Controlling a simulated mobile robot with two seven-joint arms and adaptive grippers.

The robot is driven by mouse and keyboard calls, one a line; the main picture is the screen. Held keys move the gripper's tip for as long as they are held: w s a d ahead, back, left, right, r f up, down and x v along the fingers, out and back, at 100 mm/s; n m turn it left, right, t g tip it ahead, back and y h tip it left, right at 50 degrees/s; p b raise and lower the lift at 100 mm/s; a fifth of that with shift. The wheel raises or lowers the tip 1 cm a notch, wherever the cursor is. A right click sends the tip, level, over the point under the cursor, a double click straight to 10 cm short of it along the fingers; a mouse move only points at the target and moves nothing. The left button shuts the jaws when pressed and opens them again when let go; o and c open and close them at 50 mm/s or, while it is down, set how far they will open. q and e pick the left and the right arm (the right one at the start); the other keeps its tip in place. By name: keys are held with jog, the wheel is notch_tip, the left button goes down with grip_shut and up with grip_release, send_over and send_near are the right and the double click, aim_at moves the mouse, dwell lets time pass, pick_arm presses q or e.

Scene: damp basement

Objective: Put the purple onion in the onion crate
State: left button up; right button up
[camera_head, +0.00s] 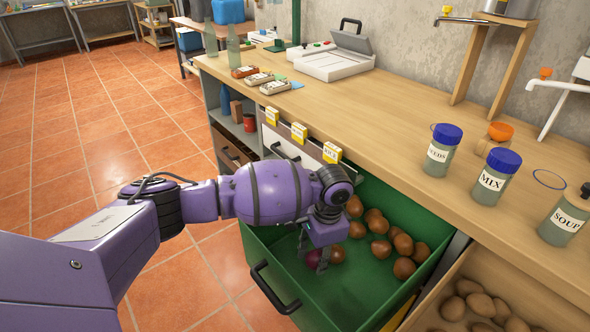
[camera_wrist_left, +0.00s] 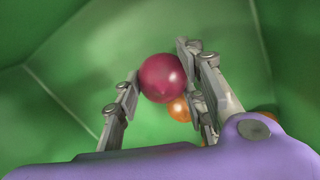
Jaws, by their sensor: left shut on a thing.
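The purple onion (camera_head: 312,259) is low inside the green crate (camera_head: 275,289), which is pulled out like a drawer under the counter. My left gripper (camera_head: 320,262) reaches down into the crate and is shut on the onion. In the left wrist view the onion (camera_wrist_left: 163,78) sits between the two fingertips of my left gripper (camera_wrist_left: 160,82), with green walls around it. Several brown onions (camera_head: 379,249) lie in the crate, and one is close to the purple onion. Whether the purple onion touches the crate floor is unclear. My right gripper is not in view.
A wooden crate with potatoes (camera_head: 480,304) is beside the green crate. The counter (camera_head: 390,119) above holds labelled jars (camera_head: 492,178), a grey-lidded device (camera_head: 335,60) and small boxes (camera_head: 272,88). A black handle (camera_head: 272,289) is on the green crate's front. Tiled floor (camera_head: 100,140) is open at left.

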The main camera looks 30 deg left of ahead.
aim_at(317, 265)
pick_arm(q)
jog(key=shift+w+f, duration=0.1)
jog(key=shift+f, duration=1.65)
jog(key=shift+d+f, duration=0.1)
jog(key=shift+f, duration=0.05)
jog(key=o, duration=1.2)
jog(key=r, duration=0.4)
jog(key=r+p, duration=0.1)
jog(key=r, duration=0.3)
jog(key=w+r, duration=0.1)
jog(key=r, duration=0.3)
jog(key=shift+d+r, duration=0.15)
jog(key=shift+d, duration=0.2)
